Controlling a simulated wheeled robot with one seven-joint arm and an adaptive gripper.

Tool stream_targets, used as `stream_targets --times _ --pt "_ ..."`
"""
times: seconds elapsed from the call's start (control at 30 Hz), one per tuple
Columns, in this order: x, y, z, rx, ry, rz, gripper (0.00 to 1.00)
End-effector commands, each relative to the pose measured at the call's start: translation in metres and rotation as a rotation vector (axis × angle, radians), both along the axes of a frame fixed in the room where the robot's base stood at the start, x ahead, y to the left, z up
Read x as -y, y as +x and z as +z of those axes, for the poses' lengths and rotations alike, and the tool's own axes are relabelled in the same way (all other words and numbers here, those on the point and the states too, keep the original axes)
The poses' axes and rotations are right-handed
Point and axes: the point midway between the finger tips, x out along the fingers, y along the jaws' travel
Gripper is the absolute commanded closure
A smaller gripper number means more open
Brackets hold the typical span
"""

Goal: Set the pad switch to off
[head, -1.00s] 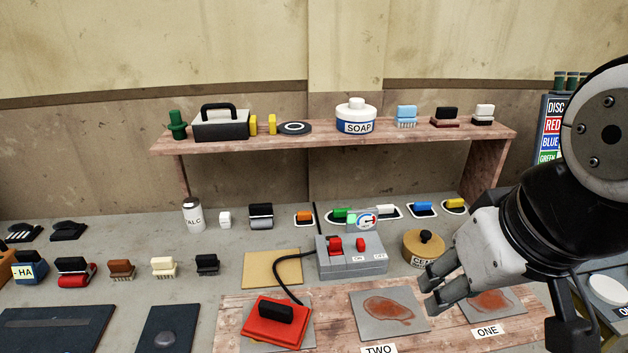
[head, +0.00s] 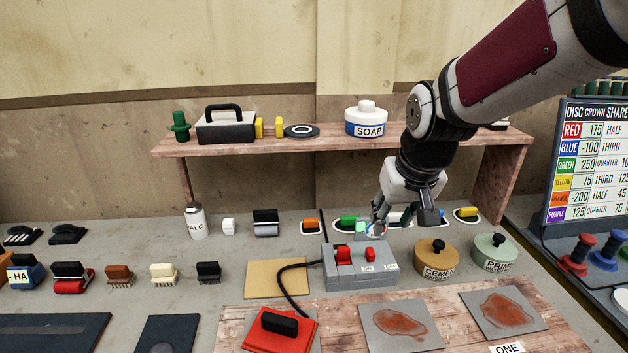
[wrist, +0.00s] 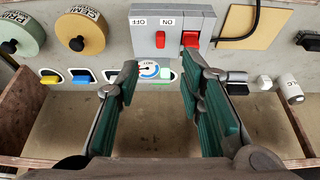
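The pad switch is a grey box (head: 345,280) on the bench with a larger red switch (head: 344,255) on the left and a smaller red knob (head: 370,254) on the right. The smaller knob stands by the ON label, with the OFF label to its right. In the wrist view the box (wrist: 205,22) appears inverted; the larger switch (wrist: 190,39) and small knob (wrist: 160,39) lie beyond the fingertips. A cable links the box to a red pad with a black handle (head: 280,323). My gripper (head: 405,218) is open and empty, behind and above the box, apart from it.
A dial (head: 377,229) and green light (head: 360,227) sit behind the box. Cement (head: 437,260) and primer (head: 494,254) tins stand to its right. The wooden shelf (head: 300,143) is behind my gripper. A tan sheet (head: 277,280) lies left of the box.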

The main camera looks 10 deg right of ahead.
Motion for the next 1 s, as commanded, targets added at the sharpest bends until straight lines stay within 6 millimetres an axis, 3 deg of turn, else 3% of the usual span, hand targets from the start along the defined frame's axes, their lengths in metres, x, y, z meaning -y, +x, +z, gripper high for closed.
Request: stream_targets --times 0.13,0.43,1.0 --pt "0.000 0.025 -0.019 -0.003 0.004 -0.001 0.65" --pt "0.000 0.038 -0.043 -0.004 0.004 0.000 0.65" --pt "-0.001 0.077 -0.137 -0.003 0.004 0.001 0.65"
